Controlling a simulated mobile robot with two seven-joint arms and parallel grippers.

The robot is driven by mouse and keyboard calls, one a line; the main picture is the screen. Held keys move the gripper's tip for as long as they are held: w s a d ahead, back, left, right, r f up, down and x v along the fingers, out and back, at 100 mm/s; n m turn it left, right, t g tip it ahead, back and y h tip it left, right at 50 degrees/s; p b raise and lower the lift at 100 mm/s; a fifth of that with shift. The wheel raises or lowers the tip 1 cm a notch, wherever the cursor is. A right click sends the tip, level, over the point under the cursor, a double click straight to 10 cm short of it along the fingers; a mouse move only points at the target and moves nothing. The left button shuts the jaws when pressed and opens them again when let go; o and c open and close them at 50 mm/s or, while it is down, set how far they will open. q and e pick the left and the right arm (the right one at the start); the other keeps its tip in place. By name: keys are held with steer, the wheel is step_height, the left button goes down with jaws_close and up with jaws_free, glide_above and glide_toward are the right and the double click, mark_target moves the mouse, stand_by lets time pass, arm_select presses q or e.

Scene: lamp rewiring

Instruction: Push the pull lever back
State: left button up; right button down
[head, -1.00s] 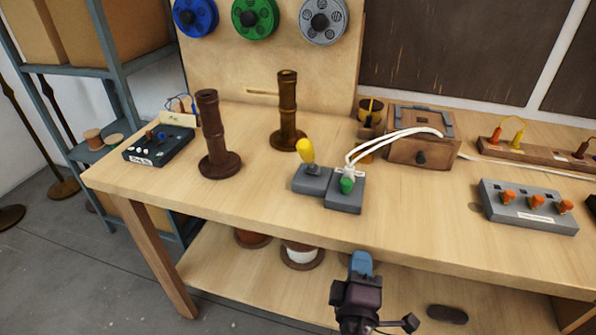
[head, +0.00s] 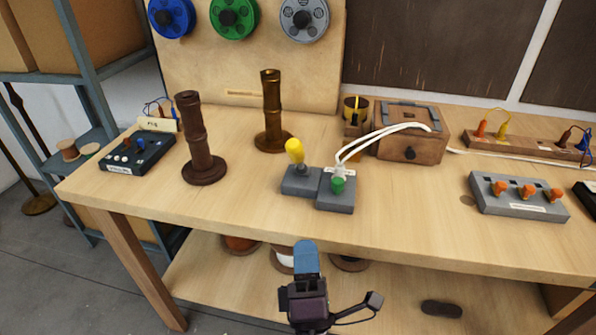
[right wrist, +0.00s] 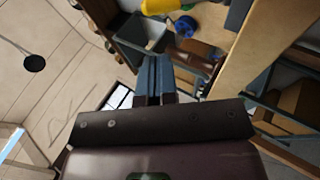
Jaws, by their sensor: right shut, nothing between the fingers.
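A lever with a yellow knob (head: 294,151) stands on a small grey base (head: 297,186) near the middle of the table, leaning slightly left. A second grey base (head: 336,196) with a green knob (head: 338,184) and white cables stands just to its right, close against it. The yellow knob (right wrist: 160,6) also shows at the top of the right wrist view. My right gripper (head: 306,255) is shut and empty, in front of the table's front edge and short of the lever, touching nothing that I can see. My left gripper is not in view.
Two brown turned posts (head: 196,140) (head: 271,110) stand on the table left of the lever. A wooden box (head: 410,140) is behind it to the right. A grey panel with orange switches (head: 518,193) sits at right. The table front (head: 250,222) is clear.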

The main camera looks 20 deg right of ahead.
mark_target(297, 158)
steer(key=p+x, duration=0.2)
steer(key=x, duration=1)
steer(key=shift+w+d+r, duration=0.1)
steer(key=shift+w+r, duration=0.05)
steer(key=shift+r, duration=0.05)
steer(key=shift+w+d+r, duration=0.2)
steer(key=shift+w+r, duration=0.1)
steer(key=shift+w, duration=0.35)
